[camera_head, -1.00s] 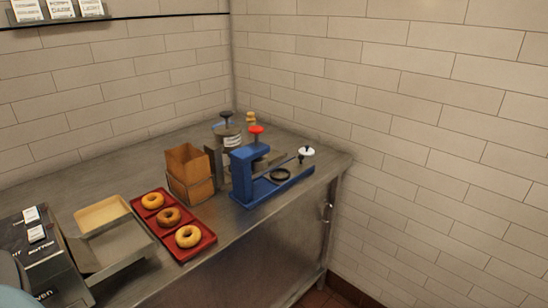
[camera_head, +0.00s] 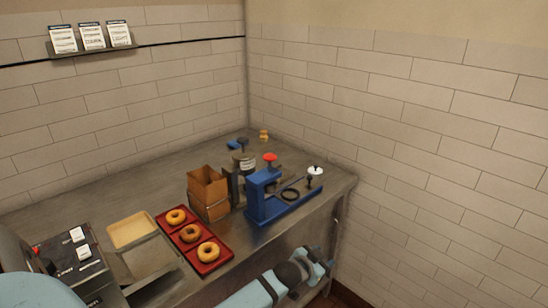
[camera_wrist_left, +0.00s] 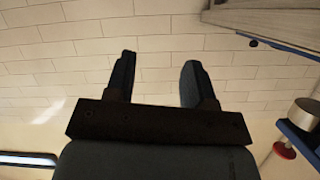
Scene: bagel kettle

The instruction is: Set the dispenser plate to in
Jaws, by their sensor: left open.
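The blue dispenser (camera_head: 263,196) stands near the table's right front edge. It has a red knob (camera_head: 270,157) on top and a long blue base. A dark ring-shaped plate (camera_head: 290,195) shows over the base, with a white-topped knob (camera_head: 315,171) at its right end. I cannot tell the plate's exact setting. My left gripper (camera_head: 326,262) is in front of the table, below the dispenser and apart from it. In the left wrist view my gripper (camera_wrist_left: 160,72) is open and empty. Part of the dispenser (camera_wrist_left: 297,142) shows at that view's right edge. My right gripper is not in view.
A red tray (camera_head: 228,248) with three bagels and a brown paper bag (camera_head: 209,188) stand left of the dispenser. A dark canister (camera_head: 243,162) stands behind. A toaster-like box (camera_head: 68,262) is at far left. A tiled wall bounds the right.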

